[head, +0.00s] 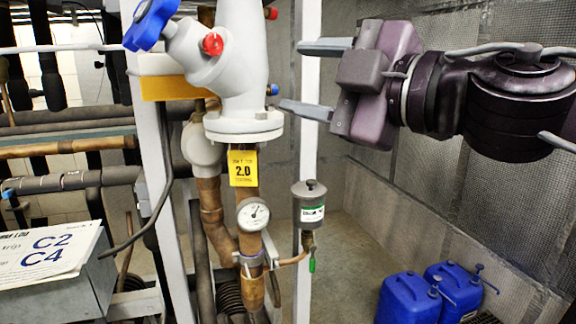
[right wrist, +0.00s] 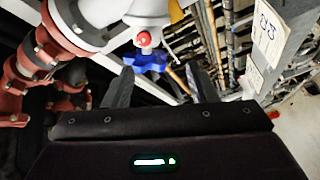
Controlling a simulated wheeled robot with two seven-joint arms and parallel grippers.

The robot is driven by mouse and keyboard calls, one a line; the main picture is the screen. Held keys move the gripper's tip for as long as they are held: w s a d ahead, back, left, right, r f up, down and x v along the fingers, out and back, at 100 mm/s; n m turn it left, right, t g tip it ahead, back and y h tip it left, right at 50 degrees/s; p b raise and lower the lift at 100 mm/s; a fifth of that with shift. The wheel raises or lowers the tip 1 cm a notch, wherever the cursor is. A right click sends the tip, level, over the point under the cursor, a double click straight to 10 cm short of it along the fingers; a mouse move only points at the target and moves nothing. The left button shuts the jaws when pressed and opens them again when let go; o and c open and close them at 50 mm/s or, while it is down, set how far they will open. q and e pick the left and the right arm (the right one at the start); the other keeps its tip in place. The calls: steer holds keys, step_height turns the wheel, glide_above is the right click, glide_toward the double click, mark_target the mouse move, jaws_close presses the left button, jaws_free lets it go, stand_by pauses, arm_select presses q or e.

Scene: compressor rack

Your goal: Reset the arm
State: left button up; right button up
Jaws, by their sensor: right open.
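My right gripper (head: 291,76) comes in from the right in the head view, its two grey fingers spread apart and pointing left. It is open, with nothing seen between the fingers. In front of it stands a white valve body (head: 240,75) with a blue handwheel (head: 150,22) and red caps. The fingertips look close to the white upright post; I cannot tell whether they touch it. In the right wrist view the open fingers (right wrist: 160,80) point toward the blue handwheel (right wrist: 145,60) and a red cap (right wrist: 144,39). My left gripper is in neither view.
A pressure gauge (head: 253,214) and a grey canister (head: 309,204) sit below the valve on copper pipes. Two blue jugs (head: 408,300) stand on the floor at lower right. A grey box (head: 60,298) with a label is at lower left. Mesh panels line the right side.

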steer(key=w+a+f+m+t, duration=0.15)
steer(key=w+f+m, duration=0.25)
steer(key=f, duration=0.6)
steer(key=d+f+m+h, duration=0.3)
steer(key=f+m, duration=0.1)
steer(key=f, duration=0.5)
steer(key=d+f+m+g+h, duration=0.1)
steer(key=d+f+m+h, duration=0.3)
steer(key=f, duration=0.5)
steer(key=d+f+m+h, duration=0.3)
steer(key=f+m, duration=0.1)
steer(key=f, duration=0.5)
steer(key=s+d+f+m+g+h, duration=0.2)
steer(key=s+d+f+g, duration=0.25)
steer(key=s+f, duration=0.5)
steer(key=s+d+f+m+g+h, duration=0.1)
steer(key=s+d+f+m+g, duration=0.3)
steer(key=s+f, duration=0.6)
step_height(320, 180, down, 34)
steer(key=s+n+g, duration=0.1)
steer(key=s+g, duration=0.1)
steer(key=s+d+f, duration=0.2)
steer(key=s+f, duration=0.6)
steer(key=s, duration=0.1)
steer(key=s+d+f+g+b, duration=0.1)
steer(key=s+d+f, duration=0.1)
steer(key=s+f, duration=0.7)
steer(key=shift+s+n+h, duration=0.3)
